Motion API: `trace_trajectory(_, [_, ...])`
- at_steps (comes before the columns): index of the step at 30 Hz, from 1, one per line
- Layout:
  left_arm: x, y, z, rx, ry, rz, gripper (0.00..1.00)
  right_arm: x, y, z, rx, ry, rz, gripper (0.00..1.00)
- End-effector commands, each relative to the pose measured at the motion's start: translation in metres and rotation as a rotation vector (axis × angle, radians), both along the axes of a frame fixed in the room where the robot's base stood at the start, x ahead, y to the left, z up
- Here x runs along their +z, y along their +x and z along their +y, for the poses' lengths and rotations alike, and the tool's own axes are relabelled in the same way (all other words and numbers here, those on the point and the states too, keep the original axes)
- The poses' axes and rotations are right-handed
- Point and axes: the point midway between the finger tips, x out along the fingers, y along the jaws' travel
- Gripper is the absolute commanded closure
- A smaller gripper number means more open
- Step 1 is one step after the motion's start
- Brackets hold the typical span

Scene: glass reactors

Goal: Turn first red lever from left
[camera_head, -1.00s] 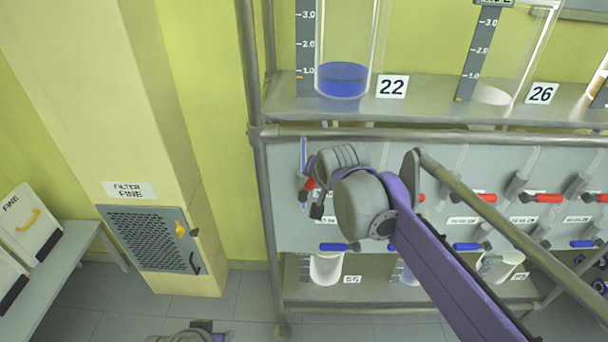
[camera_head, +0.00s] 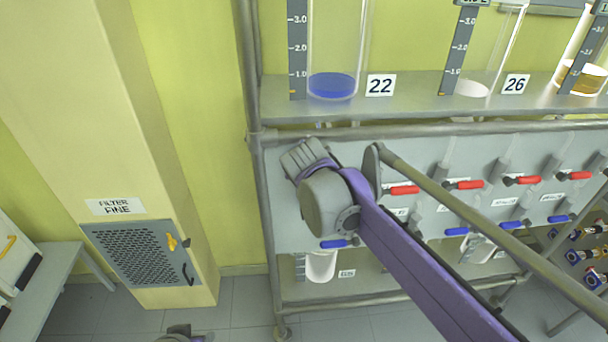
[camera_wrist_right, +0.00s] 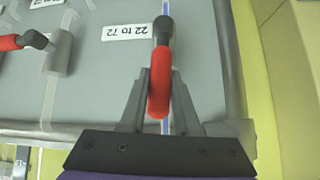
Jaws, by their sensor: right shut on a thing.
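In the right wrist view, a red lever (camera_wrist_right: 159,92) on a dark pivot stands beside an upside-down label (camera_wrist_right: 126,32) reading "22 to 72". My right gripper (camera_wrist_right: 159,78) is shut on this lever, one finger on each side of it. In the head view, my right wrist covers the panel's left end, hiding the lever and the fingers. Further red levers show to the right, the nearest (camera_head: 404,190) just beside my arm.
Blue levers (camera_head: 335,244) run along the panel's lower edge. Above it, a shelf holds a glass vessel with blue liquid (camera_head: 332,86), labelled 22. A slanting rail (camera_head: 480,240) crosses in front. A filter cabinet (camera_head: 140,262) stands left, with free floor between.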

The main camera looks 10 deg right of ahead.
Motion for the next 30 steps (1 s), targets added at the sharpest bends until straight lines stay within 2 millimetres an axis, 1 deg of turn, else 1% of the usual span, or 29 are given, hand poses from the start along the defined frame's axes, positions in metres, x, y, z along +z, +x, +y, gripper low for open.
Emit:
trace_trajectory(9, [0.0, 0.0, 0.0, 0.0, 0.0, 0.0, 0.5, -0.001, 0.0, 0.001, 0.001, 0.0, 0.0, 1.0])
trace_trajectory(10, [0.0, 0.0, 0.0, 0.0, 0.0, 0.0, 0.5, -0.001, 0.0, 0.001, 0.001, 0.0, 0.0, 0.68])
trace_trajectory(12, [0.0, 0.0, 0.0, 0.0, 0.0, 0.0, 0.5, -0.001, 0.0, 0.001, 0.001, 0.0, 0.0, 0.55])
trace_trajectory(15, [0.0, 0.0, 0.0, 0.0, 0.0, 0.0, 0.5, -0.001, 0.0, 0.0, 0.001, -0.001, 0.0, 0.39])
trace_trajectory(25, [0.0, 0.0, 0.0, 0.0, 0.0, 0.0, 0.5, 0.002, -0.002, 0.0, 0.001, -0.001, 0.0, 0.39])
trace_trajectory(28, [0.0, 0.0, 0.0, 0.0, 0.0, 0.0, 0.5, 0.01, -0.01, 0.001, 0.002, -0.002, 0.0, 0.39])
trace_trajectory(30, [0.0, 0.0, 0.0, 0.0, 0.0, 0.0, 0.5, 0.018, -0.018, 0.003, 0.002, -0.002, 0.0, 0.39])
